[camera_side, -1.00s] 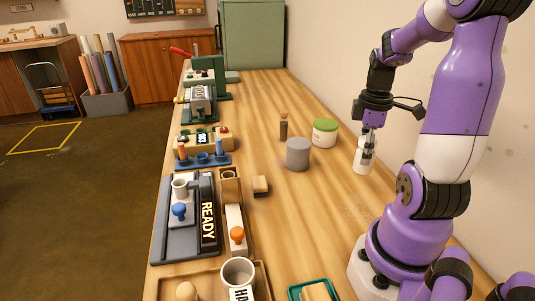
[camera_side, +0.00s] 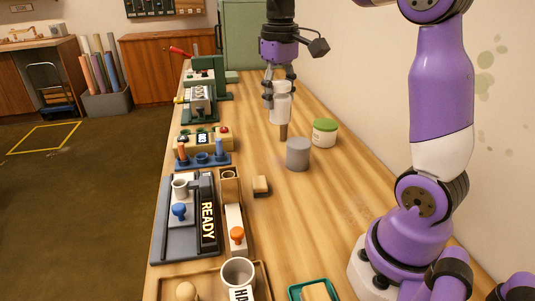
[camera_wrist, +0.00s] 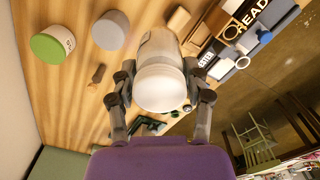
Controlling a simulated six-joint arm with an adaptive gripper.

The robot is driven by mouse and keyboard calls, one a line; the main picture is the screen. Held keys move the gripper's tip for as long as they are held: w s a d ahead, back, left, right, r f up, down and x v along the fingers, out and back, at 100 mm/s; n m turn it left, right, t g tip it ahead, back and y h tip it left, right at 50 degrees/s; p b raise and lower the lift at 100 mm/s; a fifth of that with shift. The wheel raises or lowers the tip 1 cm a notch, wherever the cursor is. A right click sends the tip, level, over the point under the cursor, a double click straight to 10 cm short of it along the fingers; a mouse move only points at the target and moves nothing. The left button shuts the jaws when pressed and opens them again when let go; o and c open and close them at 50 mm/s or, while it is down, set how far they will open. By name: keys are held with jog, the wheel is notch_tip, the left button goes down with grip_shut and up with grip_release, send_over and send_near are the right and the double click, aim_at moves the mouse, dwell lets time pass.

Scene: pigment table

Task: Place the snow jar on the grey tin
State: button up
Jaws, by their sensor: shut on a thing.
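My gripper (camera_side: 279,92) is shut on the white snow jar (camera_side: 280,108) and holds it upright in the air above the table. In the wrist view the jar (camera_wrist: 160,85) fills the middle, between both fingers. The grey tin (camera_side: 298,154) stands on the table, to the right of and nearer the side camera than the held jar. Its plain flat top is empty. The tin also shows in the wrist view (camera_wrist: 110,30), up and left of the jar and apart from it.
A green-lidded white jar (camera_side: 324,133) stands just right of the tin. A wooden block (camera_side: 261,185) lies in front. Devices and trays line the table's left side.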

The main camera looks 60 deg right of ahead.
jog(key=shift+w+a+r+m, duration=0.25)
jog(key=shift+w+m, duration=0.15)
jog(key=shift+w, duration=0.1)
jog(key=shift+w+d+f, duration=0.1)
jog(key=shift+d+f, duration=0.1)
jog(key=shift+d, duration=0.1)
jog(key=shift+s+d+f, duration=0.15)
jog(key=shift+d+f, duration=1.6)
jog(key=shift+d, duration=0.05)
jog(key=shift+s+d+f, duration=0.2)
jog(key=shift+d+f, duration=1.55)
jog(key=shift+d, duration=0.05)
jog(key=shift+s+d+f, duration=0.15)
jog(key=shift+d+f, duration=1.6)
jog(key=shift+d, duration=0.05)
jog(key=shift+f, duration=0.15)
jog(key=o, duration=1.2)
jog(key=shift+o, duration=0.2)
